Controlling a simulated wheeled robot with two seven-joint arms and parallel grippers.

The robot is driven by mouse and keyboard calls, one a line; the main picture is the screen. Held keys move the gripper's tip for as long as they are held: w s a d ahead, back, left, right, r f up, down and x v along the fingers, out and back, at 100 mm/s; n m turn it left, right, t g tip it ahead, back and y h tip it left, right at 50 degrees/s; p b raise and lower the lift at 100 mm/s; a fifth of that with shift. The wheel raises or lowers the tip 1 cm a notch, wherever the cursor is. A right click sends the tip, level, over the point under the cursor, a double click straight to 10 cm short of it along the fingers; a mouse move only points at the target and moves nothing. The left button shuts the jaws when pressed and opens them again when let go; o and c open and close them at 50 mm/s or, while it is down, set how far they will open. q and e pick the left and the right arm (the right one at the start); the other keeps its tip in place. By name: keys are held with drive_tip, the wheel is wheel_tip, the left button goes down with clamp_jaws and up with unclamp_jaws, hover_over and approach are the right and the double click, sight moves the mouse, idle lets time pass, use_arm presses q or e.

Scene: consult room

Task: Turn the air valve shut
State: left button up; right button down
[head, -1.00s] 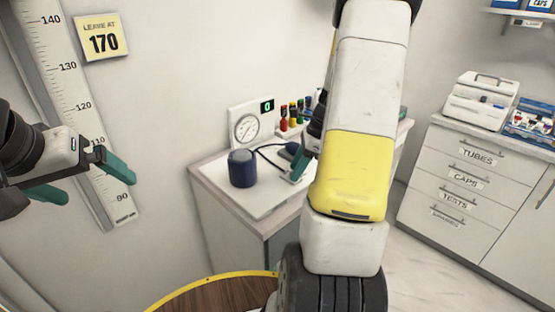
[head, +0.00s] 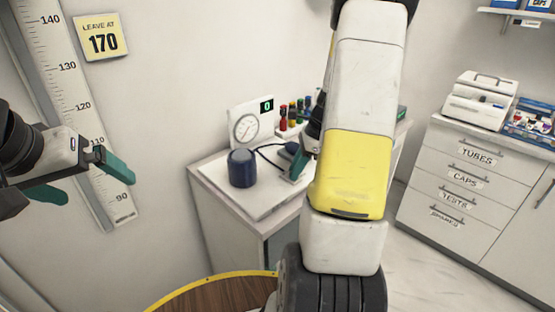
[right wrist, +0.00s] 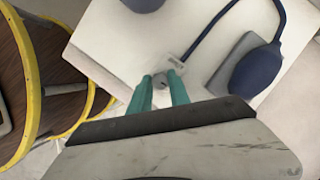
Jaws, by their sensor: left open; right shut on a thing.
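My right gripper (right wrist: 162,88) is shut on a small grey valve knob (right wrist: 160,78), which shows between its teal fingertips in the right wrist view. A pale block (right wrist: 175,64) sits just beyond the knob. A dark blue tube (right wrist: 208,28) leads to a dark blue bulb (right wrist: 257,72), which rests by a grey pad. In the head view the right gripper (head: 298,170) is over the white board, and my own arm hides part of it. A white gauge (head: 246,130) with a green 0 display stands behind. My left gripper (head: 95,178) is open and empty, by the wall ruler.
A dark blue cylinder (head: 242,168) stands on the white board (head: 262,203) on the counter, left of the right gripper. Several coloured bottles (head: 283,118) stand at the back. A drawer cabinet (head: 455,185) is at the right. A yellow-rimmed wooden round top (head: 215,294) is at the front.

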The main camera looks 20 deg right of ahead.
drive_tip(key=n+g, duration=0.1)
drive_tip(key=n, duration=0.1)
drive_tip(key=n+g, duration=0.1)
drive_tip(key=n, duration=0.1)
drive_tip(key=shift+w+n, duration=0.2)
drive_tip(key=shift+n, duration=0.2)
drive_tip(key=n, duration=0.2)
drive_tip(key=n+g, duration=0.1)
drive_tip(key=n, duration=0.1)
drive_tip(key=shift+w+g, duration=0.15)
drive_tip(key=shift+g, duration=0.15)
drive_tip(key=n+g+h, duration=0.1)
drive_tip(key=n, duration=0.4)
drive_tip(key=shift+a, duration=0.1)
drive_tip(key=shift+w+n+g+h, duration=0.1)
drive_tip(key=shift+n+g+h, duration=0.5)
drive_tip(key=shift+n, duration=1.2)
drive_tip(key=c, duration=1.3)
unclamp_jaws()
drive_tip(key=shift+o, duration=0.2)
drive_tip(key=shift+r, duration=0.1)
